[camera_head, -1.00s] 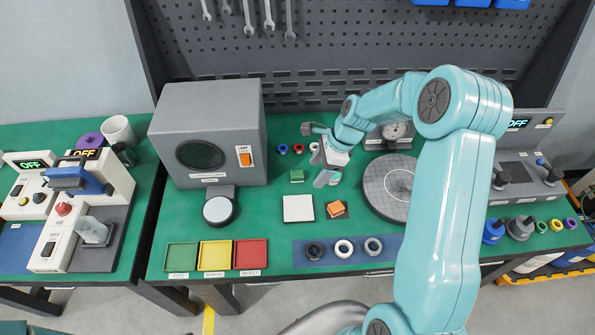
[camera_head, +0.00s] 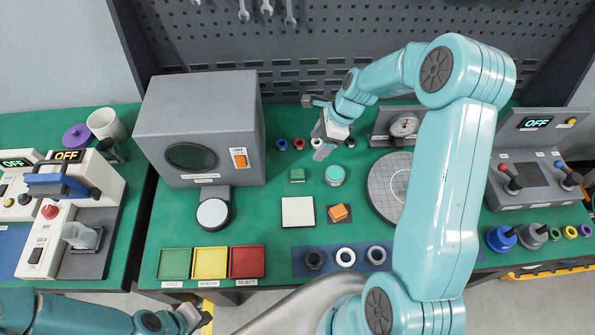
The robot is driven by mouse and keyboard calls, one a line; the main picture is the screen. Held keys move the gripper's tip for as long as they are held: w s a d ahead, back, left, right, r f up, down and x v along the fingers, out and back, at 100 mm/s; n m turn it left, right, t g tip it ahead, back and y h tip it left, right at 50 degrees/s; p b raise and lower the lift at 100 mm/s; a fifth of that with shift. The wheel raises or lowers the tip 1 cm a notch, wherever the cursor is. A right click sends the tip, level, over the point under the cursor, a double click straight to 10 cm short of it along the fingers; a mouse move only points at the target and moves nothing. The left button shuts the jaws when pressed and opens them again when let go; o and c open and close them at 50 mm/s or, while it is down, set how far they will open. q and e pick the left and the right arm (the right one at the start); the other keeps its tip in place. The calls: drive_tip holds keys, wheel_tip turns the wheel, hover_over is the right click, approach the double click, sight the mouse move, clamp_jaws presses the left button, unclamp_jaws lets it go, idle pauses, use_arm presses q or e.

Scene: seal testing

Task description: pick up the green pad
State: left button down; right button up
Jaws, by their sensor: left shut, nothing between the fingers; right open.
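The green pad (camera_head: 297,175) is a small green square block lying on the green bench top, above the white square plate. A teal round-topped piece (camera_head: 334,175) stands just right of it. My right gripper (camera_head: 314,129) is open and empty, above and slightly right of the pad in the picture, apart from it. My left gripper (camera_head: 203,318) shows at the bottom left edge, shut and empty, far from the pad and below the coloured trays.
A grey box instrument (camera_head: 200,115) stands left of the pad. The white plate (camera_head: 298,212), an orange block (camera_head: 338,212) and a row of rings (camera_head: 345,257) lie nearer. A round gridded plate (camera_head: 385,185) is to the right. Green, yellow and red trays (camera_head: 211,262) line the front.

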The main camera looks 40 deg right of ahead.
drive_tip(key=b, duration=0.6)
hover_over(298, 172)
drive_tip(key=s+d, duration=0.1)
drive_tip(key=d, duration=0.1)
wheel_tip(298, 172, down, 9)
drive_tip(key=shift+s+r, duration=0.15)
drive_tip(key=shift+r, duration=0.05)
drive_tip(key=shift+s+f, duration=0.1)
drive_tip(key=shift+f, duration=0.15)
drive_tip(key=b+x, duration=0.3)
drive_tip(key=x, duration=0.2)
drive_tip(key=shift+b, duration=0.35)
drive_tip(key=shift+r, duration=0.1)
drive_tip(key=shift+c, duration=0.6)
drive_tip(key=c, duration=1)
